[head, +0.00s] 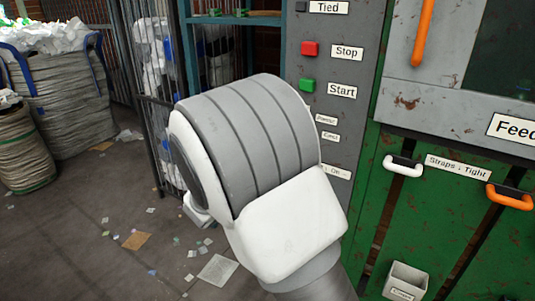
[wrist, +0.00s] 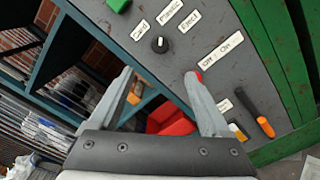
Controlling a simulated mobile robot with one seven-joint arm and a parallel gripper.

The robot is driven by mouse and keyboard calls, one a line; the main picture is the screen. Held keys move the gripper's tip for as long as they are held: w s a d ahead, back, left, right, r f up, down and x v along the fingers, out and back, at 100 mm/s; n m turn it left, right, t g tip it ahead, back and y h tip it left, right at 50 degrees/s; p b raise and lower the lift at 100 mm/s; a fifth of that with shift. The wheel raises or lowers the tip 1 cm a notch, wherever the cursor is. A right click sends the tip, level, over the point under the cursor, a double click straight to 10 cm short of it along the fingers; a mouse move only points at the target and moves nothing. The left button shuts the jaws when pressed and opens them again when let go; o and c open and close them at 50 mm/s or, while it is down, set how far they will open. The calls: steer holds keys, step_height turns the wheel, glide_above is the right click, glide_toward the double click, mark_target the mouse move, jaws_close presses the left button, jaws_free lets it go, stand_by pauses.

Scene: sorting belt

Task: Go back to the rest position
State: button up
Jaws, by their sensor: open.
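My gripper (wrist: 160,88) shows in the wrist view with its two grey fingers spread apart and nothing between them. It is in front of the grey control panel (wrist: 215,50), which fills the upper right of that view. The right fingertip overlaps a small red part of the panel; I cannot tell whether they touch. A black knob (wrist: 159,44) is just beyond the fingers. In the head view my arm covers the middle and hides the gripper and the lower part of the panel (head: 333,65).
The panel carries a red Stop button (head: 310,49) and a green Start button (head: 307,85). A green machine with a white handle (head: 403,166) and an orange handle (head: 510,197) stands at right. Filled sacks (head: 62,95) stand at left. The littered floor (head: 120,215) between is mostly open.

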steer(key=shift+s, duration=0.1)
steer(key=s+d+r+m+g, duration=0.1)
steer(key=s+d+m+g, duration=0.85)
steer(key=s+d, duration=0.55)
steer(key=s+a+m+g+y, duration=0.1)
steer(key=s+a+m+y, duration=0.1)
steer(key=s+m+y, duration=1)
steer(key=s+a+r+n+p, duration=0.1)
steer(key=s+r+p, duration=0.1)
steer(key=r+p, duration=0.9)
steer(key=s+a+r+n+t+h+p, duration=0.1)
steer(key=s+r+p, duration=0.2)
steer(key=r+p, duration=0.7)
steer(key=shift+s+a+r+n+p, duration=0.25)
steer(key=shift+a+r+n+p, duration=0.1)
steer(key=shift+r, duration=0.5)
steer(key=shift+t, duration=0.25)
